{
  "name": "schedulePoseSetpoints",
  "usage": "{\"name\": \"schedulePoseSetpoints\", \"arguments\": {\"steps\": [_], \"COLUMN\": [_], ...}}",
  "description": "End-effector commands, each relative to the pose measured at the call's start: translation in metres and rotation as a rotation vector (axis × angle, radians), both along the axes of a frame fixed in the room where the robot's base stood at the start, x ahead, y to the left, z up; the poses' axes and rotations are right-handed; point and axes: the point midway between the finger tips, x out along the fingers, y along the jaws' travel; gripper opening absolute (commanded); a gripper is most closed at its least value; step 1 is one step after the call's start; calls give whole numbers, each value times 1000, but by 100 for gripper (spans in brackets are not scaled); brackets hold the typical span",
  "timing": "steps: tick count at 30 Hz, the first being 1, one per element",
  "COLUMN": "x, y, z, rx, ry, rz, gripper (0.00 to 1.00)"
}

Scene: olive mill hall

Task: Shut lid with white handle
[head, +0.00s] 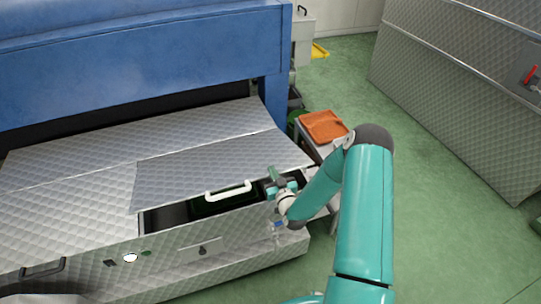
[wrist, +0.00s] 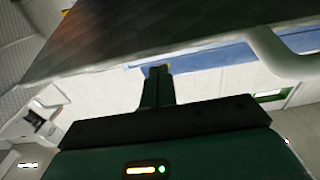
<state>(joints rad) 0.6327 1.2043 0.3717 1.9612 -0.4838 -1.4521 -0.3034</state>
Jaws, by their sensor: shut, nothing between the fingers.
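The lid (head: 200,165) is a grey quilted-metal panel on top of the machine. It stands partly open, its front edge raised over a dark opening (head: 170,217). Its white handle (head: 228,190) is at the front edge. In the wrist view the lid (wrist: 150,28) spans the top as a dark panel, with the white handle (wrist: 272,52) at the upper right. My gripper (head: 272,177) is shut and empty, right of the handle by the lid's front right part. Its fingers (wrist: 158,78) point towards the lid's edge; whether they touch it I cannot tell.
A blue machine body (head: 140,60) rises behind the lid. An orange tray (head: 323,126) sits on a small stand to the right. A large quilted-metal cabinet (head: 460,90) stands at the far right. Green floor (head: 430,200) is open between them.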

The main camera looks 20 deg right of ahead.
Motion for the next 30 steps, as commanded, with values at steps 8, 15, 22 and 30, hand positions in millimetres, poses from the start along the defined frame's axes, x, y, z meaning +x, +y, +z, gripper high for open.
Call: {"name": "schedulePoseSetpoints", "arguments": {"steps": [8,15,22,30], "x": [-18,-26,-28,-28], "y": [1,0,0,-1], "z": [-58,-92,-107,-108], "rx": [0,0,-1,-2], "ry": [7,6,5,4], "rz": [0,-1,-1,-1], "gripper": [0,0,0,0]}}
